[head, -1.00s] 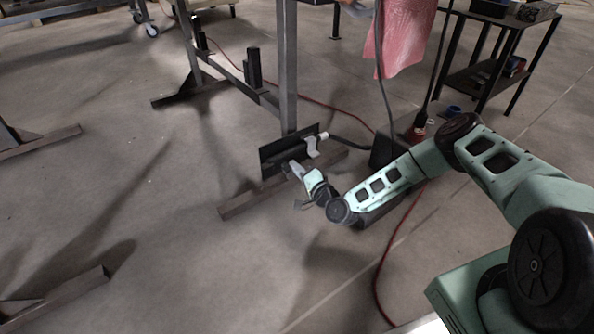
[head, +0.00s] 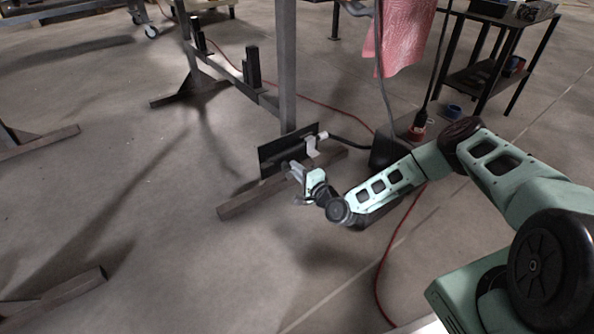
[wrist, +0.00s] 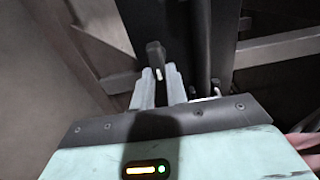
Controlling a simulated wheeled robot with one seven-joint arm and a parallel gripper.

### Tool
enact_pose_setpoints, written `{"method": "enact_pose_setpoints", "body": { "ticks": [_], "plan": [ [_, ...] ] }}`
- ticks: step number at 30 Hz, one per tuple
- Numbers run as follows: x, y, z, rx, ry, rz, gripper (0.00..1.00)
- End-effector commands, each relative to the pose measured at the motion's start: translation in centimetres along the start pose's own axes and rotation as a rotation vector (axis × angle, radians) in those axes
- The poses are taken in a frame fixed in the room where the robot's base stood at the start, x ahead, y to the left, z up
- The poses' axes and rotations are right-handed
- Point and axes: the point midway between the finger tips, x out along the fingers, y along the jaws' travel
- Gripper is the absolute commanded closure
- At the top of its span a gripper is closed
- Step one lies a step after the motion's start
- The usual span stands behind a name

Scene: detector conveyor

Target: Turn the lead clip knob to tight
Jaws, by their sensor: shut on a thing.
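The lead clip knob (wrist: 154,50) is a small dark piece with a pale mark at its near end, in the wrist view. It stands in front of a dark upright plate (wrist: 190,22). My gripper (wrist: 161,72) has its two grey fingers on either side of the knob, shut on it. In the head view my gripper (head: 294,168) reaches the black plate (head: 272,157) low at the foot of a grey post. The knob is too small and hidden to make out there, and I cannot read its turn position.
A pale clamp-like part (head: 313,146) with a black cable sits at the plate's right. A steel foot bar (head: 240,201) runs below it. A dark box (head: 390,150) stands to the right, and a red cable (head: 379,275) crosses the floor. Floor at left is mostly clear.

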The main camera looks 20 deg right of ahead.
Motion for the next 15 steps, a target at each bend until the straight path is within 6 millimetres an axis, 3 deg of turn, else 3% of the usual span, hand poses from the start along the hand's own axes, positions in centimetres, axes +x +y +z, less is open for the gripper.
{"method": "enact_pose_setpoints", "body": {
  "ticks": [1,2,4,15],
  "plan": [
    [-0.13,0.15,-0.03,0.002,0.001,0.003,1.0],
    [-0.13,0.15,-0.03,0.002,0.001,0.003,0.83],
    [-0.12,0.15,-0.02,0.001,0.001,0.003,0.64],
    [-0.49,0.0,-0.01,0.0,0.0,0.003,0.64]
  ]
}}
